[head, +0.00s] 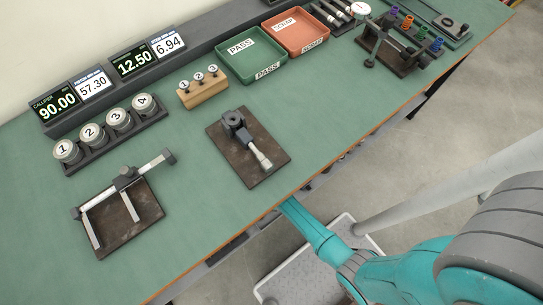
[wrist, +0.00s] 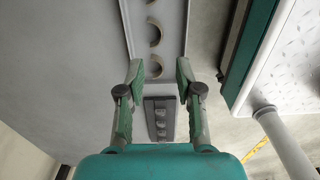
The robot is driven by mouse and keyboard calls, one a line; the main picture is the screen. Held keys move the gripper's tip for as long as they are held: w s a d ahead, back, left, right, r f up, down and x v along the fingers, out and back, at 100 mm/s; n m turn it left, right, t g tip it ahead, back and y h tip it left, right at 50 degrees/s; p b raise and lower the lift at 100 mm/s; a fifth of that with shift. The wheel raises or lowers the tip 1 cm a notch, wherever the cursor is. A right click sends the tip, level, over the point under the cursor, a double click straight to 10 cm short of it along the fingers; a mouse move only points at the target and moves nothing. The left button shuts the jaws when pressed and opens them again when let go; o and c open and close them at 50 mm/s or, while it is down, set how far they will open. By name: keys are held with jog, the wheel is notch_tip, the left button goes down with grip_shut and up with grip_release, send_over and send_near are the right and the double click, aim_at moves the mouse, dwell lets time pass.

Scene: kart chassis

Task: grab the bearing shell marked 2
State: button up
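Several half-ring bearing shells show in the wrist view, in a row on a long pale tray (wrist: 175,25). One tan shell (wrist: 155,35) is higher in the picture and another shell (wrist: 155,67) is nearer. A third is cut by the top edge. No number can be read on any of them, so I cannot tell which is marked 2. My gripper (wrist: 159,72) is open and empty, its fingers apart either side of the nearer shell in the picture. The gap in depth is hard to judge. No bearing shells are visible in the head view.
In the head view, the green bench (head: 190,160) carries numbered cylinders (head: 92,133), a numbered wooden block (head: 205,93), a green PASS tray (head: 235,62) and a red SCRAP tray (head: 318,40).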

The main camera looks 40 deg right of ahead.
jog(key=shift+s+f, duration=0.1)
jog(key=shift+f, duration=5.15)
grip_shut()
